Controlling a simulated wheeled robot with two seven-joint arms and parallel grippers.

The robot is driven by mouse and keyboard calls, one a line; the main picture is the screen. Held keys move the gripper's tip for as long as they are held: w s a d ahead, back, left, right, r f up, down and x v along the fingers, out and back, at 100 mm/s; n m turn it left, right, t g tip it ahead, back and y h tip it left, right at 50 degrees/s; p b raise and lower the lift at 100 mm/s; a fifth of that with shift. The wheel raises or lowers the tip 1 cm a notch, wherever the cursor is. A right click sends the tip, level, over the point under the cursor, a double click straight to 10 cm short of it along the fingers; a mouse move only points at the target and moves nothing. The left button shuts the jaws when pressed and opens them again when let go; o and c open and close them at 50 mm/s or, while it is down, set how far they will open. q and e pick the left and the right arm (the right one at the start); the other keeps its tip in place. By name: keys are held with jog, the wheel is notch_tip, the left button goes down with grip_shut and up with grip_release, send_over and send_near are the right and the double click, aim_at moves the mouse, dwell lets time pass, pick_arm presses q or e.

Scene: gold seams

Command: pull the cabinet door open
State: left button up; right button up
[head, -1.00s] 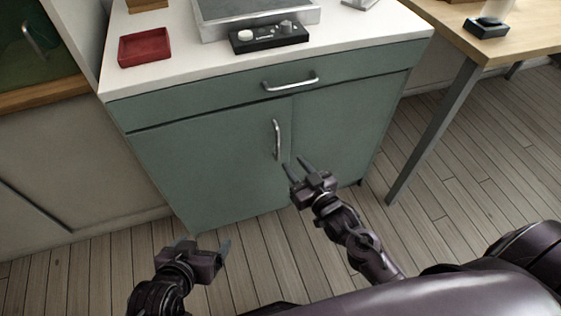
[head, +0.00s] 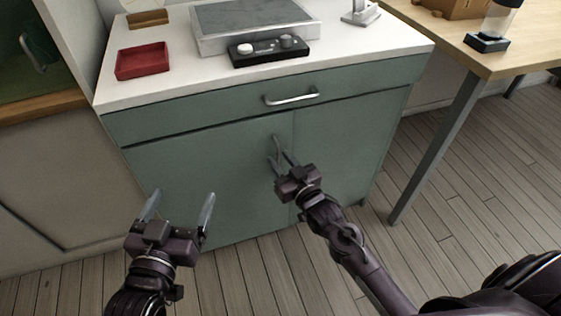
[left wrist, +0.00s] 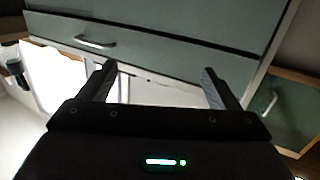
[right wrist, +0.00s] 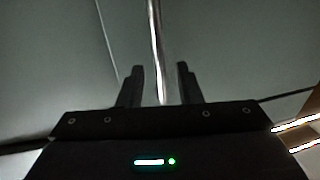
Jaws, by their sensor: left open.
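The green cabinet (head: 200,185) has lower doors with a vertical seam between them, and no gap shows at the seam. The vertical metal door handle (right wrist: 157,50) runs between the two fingers of my right gripper (right wrist: 160,67) in the right wrist view. Those fingers are apart, with a small space to the handle on each side. In the head view my right gripper (head: 272,147) is at the door and its fingers largely hide the handle. My left gripper (head: 182,195) is wide open and empty, in front of the left door.
A drawer with a horizontal handle (head: 291,98) is above the doors. On the white countertop (head: 190,78) are a red tray (head: 143,62), a black control box (head: 268,50) and a grey-topped unit (head: 255,14). A wooden table (head: 470,45) with a metal leg stands at right.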

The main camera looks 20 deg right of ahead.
jog(key=shift+w, duration=0.3)
grip_shut()
dwell(0.3)
